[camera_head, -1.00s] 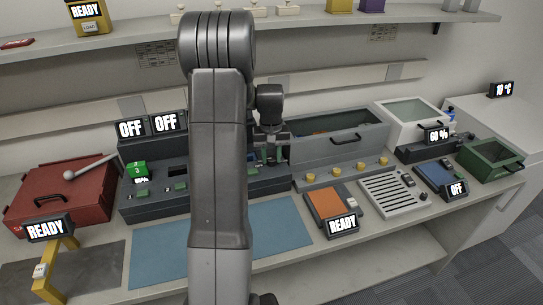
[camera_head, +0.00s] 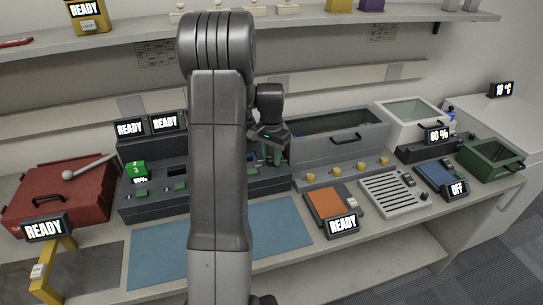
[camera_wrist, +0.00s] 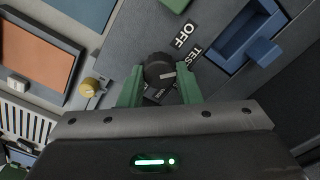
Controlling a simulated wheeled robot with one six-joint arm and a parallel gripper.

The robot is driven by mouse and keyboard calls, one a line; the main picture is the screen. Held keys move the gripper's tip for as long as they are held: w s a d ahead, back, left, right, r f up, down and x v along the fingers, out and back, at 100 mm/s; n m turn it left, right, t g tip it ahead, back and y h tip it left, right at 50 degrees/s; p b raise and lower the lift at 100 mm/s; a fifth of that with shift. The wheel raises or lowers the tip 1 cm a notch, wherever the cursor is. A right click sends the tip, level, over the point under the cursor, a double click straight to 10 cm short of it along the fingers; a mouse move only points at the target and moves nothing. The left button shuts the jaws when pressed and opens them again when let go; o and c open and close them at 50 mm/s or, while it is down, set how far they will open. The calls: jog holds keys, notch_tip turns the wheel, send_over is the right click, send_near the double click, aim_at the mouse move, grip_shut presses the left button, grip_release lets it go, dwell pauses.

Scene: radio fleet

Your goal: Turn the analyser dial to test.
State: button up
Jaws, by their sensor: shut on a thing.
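In the wrist view the black analyser dial (camera_wrist: 157,68) sits between the two green fingers of my gripper (camera_wrist: 160,88), which is shut on it. Its white pointer mark faces right, roughly toward the TEST label (camera_wrist: 196,57). The OFF label (camera_wrist: 183,34) is above that. Another label below the dial is partly covered and hard to read. In the head view my gripper (camera_head: 268,155) is at the right end of the dark bench unit (camera_head: 150,205); my arm hides much of that unit, and the dial cannot be made out there.
Two displays (camera_head: 130,129) on the dark unit read READY. A red case (camera_head: 62,192) is at left, a grey bin (camera_head: 335,145) right of my gripper. The blue mat (camera_head: 150,255) in front is clear.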

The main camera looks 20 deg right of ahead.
aim_at(271, 158)
jog(key=shift+m, duration=0.3)
jog(key=o, duration=1)
jog(key=shift+c, duration=0.2)
jog(key=shift+r, duration=0.15)
notch_tip(271, 158, up, 14)
jog(key=shift+f+b, duration=0.2)
jog(key=shift+b, duration=0.1)
jog(key=shift+f, duration=0.1)
notch_tip(271, 158, down, 14)
jog(key=shift+r+p, duration=0.15)
jog(key=shift+p, duration=0.15)
